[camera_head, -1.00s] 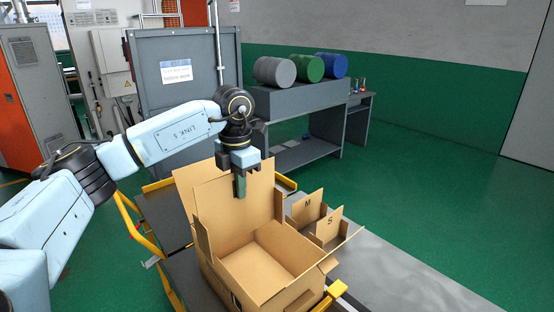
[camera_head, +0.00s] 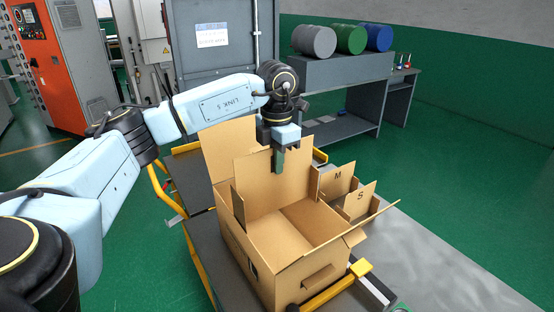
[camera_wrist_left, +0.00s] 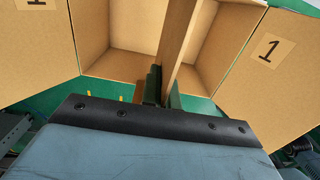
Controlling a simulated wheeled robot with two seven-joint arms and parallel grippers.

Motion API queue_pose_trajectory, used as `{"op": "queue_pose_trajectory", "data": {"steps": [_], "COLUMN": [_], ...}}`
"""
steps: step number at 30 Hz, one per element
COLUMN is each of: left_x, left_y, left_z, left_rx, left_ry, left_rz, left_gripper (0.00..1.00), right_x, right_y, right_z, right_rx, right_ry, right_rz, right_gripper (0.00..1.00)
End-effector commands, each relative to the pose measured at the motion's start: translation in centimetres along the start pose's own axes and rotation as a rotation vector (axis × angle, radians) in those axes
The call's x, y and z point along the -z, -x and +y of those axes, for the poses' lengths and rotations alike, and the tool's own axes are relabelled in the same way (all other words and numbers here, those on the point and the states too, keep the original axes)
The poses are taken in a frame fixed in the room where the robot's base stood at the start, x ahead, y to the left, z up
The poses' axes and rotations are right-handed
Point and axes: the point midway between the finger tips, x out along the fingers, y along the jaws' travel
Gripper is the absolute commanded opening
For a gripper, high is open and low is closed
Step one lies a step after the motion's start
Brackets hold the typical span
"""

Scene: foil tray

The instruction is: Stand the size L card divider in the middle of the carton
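The open cardboard carton (camera_head: 278,268) stands with its flaps spread. My left gripper (camera_head: 279,164) is above it, pointing down, shut on the top edge of a large plain cardboard divider (camera_head: 256,185). The divider is upright, its lower part down within the carton's opening; whether it touches the floor is hidden. In the left wrist view the divider (camera_wrist_left: 181,40) shows edge-on between the fingers (camera_wrist_left: 162,90), with carton interior visible on both sides. No size letter shows on it. My right gripper is not in view.
Smaller cards marked M (camera_head: 338,180) and S (camera_head: 360,200) stand at the carton's right. A raised carton flap (camera_head: 225,150) is behind the divider. A grey bench (camera_head: 345,75) with grey, green and blue drums stands farther back. Green floor is clear at right.

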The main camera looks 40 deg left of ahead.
Motion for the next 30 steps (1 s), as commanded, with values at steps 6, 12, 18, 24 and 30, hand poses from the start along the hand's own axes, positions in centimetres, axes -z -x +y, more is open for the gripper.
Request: {"op": "queue_pose_trajectory", "data": {"steps": [6,12,18,24,30], "left_x": [0.0,0.0,0.0,0.0,0.1], "left_y": [-2.6,-4.6,-6.6,-8.6,-10.5], "left_z": [0.0,0.0,0.0,0.0,0.0], "left_rx": [0.0,0.0,0.0,0.0,0.0], "left_ry": [0.0,0.0,0.0,0.0,0.0], "left_rz": [0.0,0.001,0.0,0.0,0.001], "left_gripper": [0.0,0.0,0.0,0.0,0.0], "right_x": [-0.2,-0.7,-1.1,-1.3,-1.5], "right_y": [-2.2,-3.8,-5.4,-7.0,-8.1], "right_z": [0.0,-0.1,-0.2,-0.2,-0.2], "right_rx": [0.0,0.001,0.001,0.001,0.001], "right_ry": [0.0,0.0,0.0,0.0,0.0], "right_rz": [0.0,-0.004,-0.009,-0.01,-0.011], "right_gripper": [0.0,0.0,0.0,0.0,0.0]}}
